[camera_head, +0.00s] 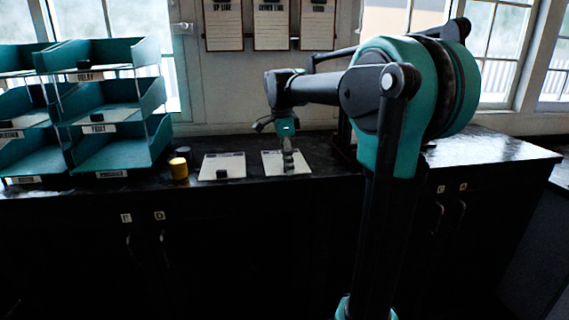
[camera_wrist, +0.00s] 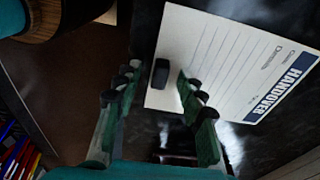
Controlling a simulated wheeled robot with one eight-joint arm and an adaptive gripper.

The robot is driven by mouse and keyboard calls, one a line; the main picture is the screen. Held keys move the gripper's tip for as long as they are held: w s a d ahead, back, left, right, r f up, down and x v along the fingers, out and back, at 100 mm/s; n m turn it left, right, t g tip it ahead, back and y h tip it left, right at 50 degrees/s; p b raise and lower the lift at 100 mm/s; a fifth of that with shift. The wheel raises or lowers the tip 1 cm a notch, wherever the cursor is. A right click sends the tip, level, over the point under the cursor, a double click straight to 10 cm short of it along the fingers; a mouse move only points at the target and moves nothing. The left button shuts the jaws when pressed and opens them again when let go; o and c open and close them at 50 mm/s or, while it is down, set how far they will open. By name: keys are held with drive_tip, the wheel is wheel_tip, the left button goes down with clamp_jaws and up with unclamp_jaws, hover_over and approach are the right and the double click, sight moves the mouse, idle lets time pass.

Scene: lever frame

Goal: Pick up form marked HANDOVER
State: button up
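The form marked HANDOVER (camera_wrist: 225,65) is a white lined sheet with a dark blue title band, lying flat on the dark counter in the wrist view. A small black block (camera_wrist: 160,73) sits at its near edge. My gripper (camera_wrist: 158,82) is open, with one finger on either side of the block in that view. I cannot tell whether the fingers touch the form. In the head view my gripper (camera_head: 289,160) points down over the right-hand white form (camera_head: 270,161), hiding part of it; its title is too small to read.
Another white form (camera_head: 222,163) with a black block lies to the left. The counter right of my arm (camera_head: 490,150) is clear. Boards hang on the wall.

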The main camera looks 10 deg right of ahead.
clamp_jaws()
drive_tip(key=shift+r, duration=0.15)
